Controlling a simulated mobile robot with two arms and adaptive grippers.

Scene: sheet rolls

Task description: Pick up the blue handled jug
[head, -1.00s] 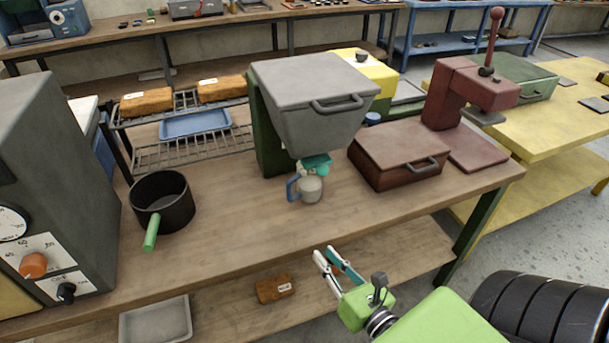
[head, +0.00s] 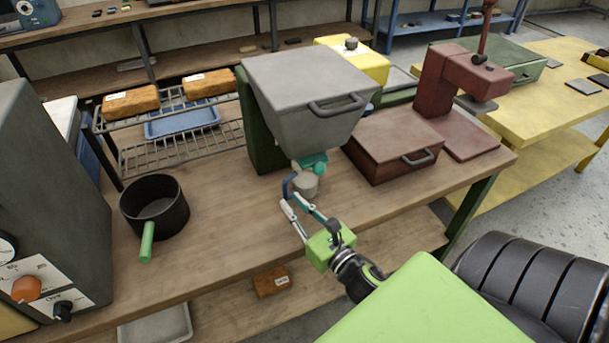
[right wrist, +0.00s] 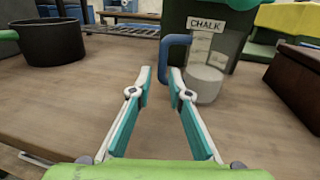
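The jug (head: 307,184) is a small pale grey cup with a blue handle (head: 288,186) on its left side. It stands upright on the wooden bench under the spout of the grey hopper. My right gripper (head: 297,204) is just in front of it, open and empty. In the right wrist view the jug (right wrist: 204,86) is ahead and to the right, and its blue handle (right wrist: 163,58) is beyond the gap between the open fingertips (right wrist: 160,74). The handle's near end is partly hidden by the right finger. My left gripper is not in view.
The grey hopper (head: 305,85) labelled CHALK overhangs the jug. A dark red box (head: 395,145) stands to its right. A black pot (head: 154,205) with a green handle stands to the left. The bench between pot and jug is clear.

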